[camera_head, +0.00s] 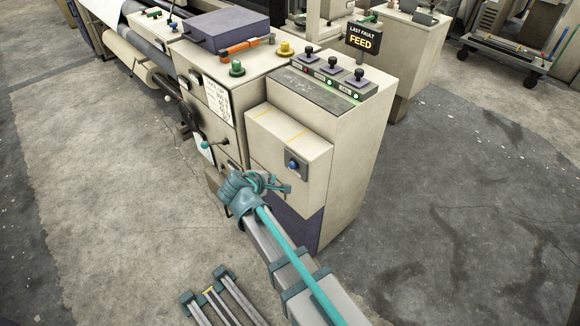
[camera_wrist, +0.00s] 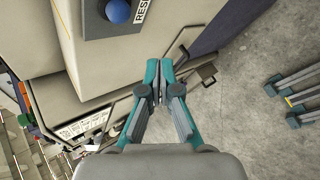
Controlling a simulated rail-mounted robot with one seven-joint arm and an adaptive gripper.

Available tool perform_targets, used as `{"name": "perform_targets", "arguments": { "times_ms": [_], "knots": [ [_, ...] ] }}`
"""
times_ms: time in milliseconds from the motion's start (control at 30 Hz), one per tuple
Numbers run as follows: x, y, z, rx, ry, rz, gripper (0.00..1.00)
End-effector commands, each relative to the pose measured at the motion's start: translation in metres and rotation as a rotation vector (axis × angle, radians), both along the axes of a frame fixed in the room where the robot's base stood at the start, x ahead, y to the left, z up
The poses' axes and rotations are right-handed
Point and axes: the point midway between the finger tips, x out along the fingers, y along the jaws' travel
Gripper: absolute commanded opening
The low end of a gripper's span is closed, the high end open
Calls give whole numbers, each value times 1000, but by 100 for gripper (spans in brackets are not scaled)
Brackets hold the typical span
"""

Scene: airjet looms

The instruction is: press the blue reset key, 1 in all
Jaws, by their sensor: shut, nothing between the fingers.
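The blue reset key (camera_head: 292,165) is a round blue button on a dark square plate on the front of the beige loom cabinet. In the wrist view the blue key (camera_wrist: 118,11) is at the top edge, on its plate with partly cut-off lettering "RES". My gripper (camera_head: 284,188) is shut and empty, in front of the cabinet and just below the key in the head view. In the wrist view its teal fingertips (camera_wrist: 159,65) are together, below and to the right of the key, and apart from it.
On the cabinet top are several dark knobs (camera_head: 332,64), a green button (camera_head: 236,68), a yellow button (camera_head: 286,48) and a "LAST FAULT FEED" sign (camera_head: 363,37). A small lever (camera_head: 206,145) sticks out at the left. Open concrete floor lies right of the cabinet.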

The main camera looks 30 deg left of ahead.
Motion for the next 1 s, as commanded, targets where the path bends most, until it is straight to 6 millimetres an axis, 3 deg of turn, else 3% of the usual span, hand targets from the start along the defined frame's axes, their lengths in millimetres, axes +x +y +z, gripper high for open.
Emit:
{"name": "perform_targets", "arguments": {
  "times_ms": [200,400,1000],
  "knots": [
    [27,-7,0,0,1,-2,0],
    [41,-11,0,0,1,-1,0],
    [46,-13,0,0,1,0,0]
  ]
}}
